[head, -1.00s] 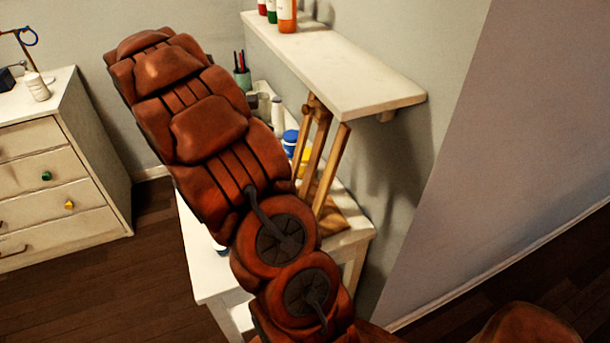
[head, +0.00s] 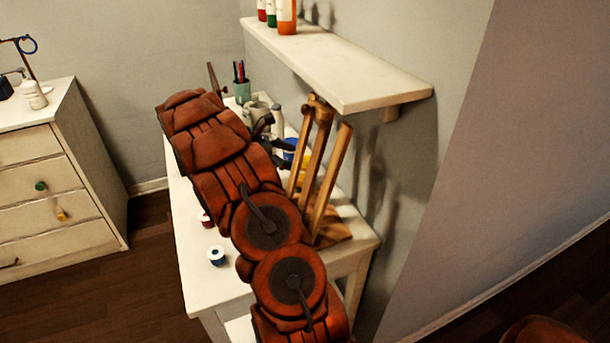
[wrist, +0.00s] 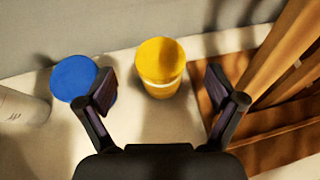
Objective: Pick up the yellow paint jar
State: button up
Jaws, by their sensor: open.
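The yellow paint jar (wrist: 160,66) stands upright on the white table, seen from above in the wrist view. My gripper (wrist: 166,98) is open, its two dark fingers spread wide with the jar ahead of them in the gap, apart from both fingers. In the head view the yellow jar (head: 305,166) is mostly hidden behind the wooden easel and my arm. My gripper (head: 275,142) shows there only in part, near the jars.
A blue-lidded jar (wrist: 74,78) stands just left of the yellow jar, close to the left finger. The wooden easel (wrist: 285,60) stands to the right. A white shelf (head: 345,75) overhangs the table (head: 190,250) along the wall.

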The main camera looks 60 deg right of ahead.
aim_at(305, 161)
jog(key=shift+x, duration=2.55)
jog(key=shift+f, duration=0.1)
jog(key=c, duration=1.5)
